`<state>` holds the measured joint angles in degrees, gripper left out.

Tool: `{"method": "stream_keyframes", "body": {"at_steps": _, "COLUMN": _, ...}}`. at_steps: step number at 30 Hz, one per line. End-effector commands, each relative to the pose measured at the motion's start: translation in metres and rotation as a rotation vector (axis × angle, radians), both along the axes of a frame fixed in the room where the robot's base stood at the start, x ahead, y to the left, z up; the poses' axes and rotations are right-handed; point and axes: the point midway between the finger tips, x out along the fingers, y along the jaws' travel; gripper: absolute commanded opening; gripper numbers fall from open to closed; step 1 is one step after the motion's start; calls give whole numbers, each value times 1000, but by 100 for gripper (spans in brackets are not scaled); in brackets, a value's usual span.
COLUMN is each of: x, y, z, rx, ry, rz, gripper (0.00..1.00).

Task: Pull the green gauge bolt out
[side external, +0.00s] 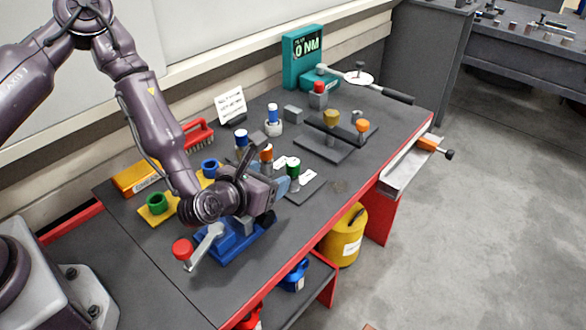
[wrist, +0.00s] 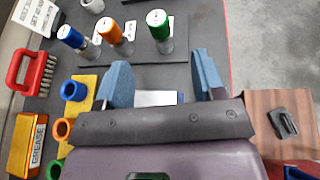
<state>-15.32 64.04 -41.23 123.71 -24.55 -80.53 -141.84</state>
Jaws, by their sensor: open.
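The green gauge bolt (side external: 293,169) has a green cap with a white top and a metal shank. It stands upright in a dark plate (side external: 310,187), beside an orange-capped bolt (side external: 266,152) and a blue-capped bolt (side external: 241,138). In the wrist view the green gauge bolt (wrist: 158,26) is beyond the fingertips, between their lines. My gripper (wrist: 163,78) is open, with blue finger pads apart and nothing between them. In the side view my gripper (side external: 279,188) is close to the bolt on its left; whether it touches cannot be told.
A blue vise-like fixture (side external: 235,245) with a red-knobbed lever (side external: 183,250) sits under my wrist. A yellow rack with coloured rings (side external: 157,208), a red brush (side external: 197,135) and a yellow grease box (side external: 135,178) are left. Several fixtures stand behind; the bench edge is at right.

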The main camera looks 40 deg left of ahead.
Motion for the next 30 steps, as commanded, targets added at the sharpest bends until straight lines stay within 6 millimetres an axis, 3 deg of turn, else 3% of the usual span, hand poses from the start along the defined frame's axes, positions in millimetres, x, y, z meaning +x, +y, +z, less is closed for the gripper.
{"method": "stream_keyframes", "body": {"at_steps": 4, "x": 9, "y": 3, "z": -7, "rx": -30, "ry": -9, "rz": 34, "gripper": 63}}
{"method": "stream_keyframes", "body": {"at_steps": 12, "x": 54, "y": 10, "z": -26, "rx": -26, "ry": -9, "rz": 31, "gripper": 63}}
{"method": "stream_keyframes", "body": {"at_steps": 20, "x": 73, "y": 13, "z": -34, "rx": -25, "ry": -8, "rz": 28, "gripper": 63}}
{"method": "stream_keyframes", "body": {"at_steps": 30, "x": 113, "y": 20, "z": -51, "rx": -23, "ry": -8, "rz": 27, "gripper": 63}}
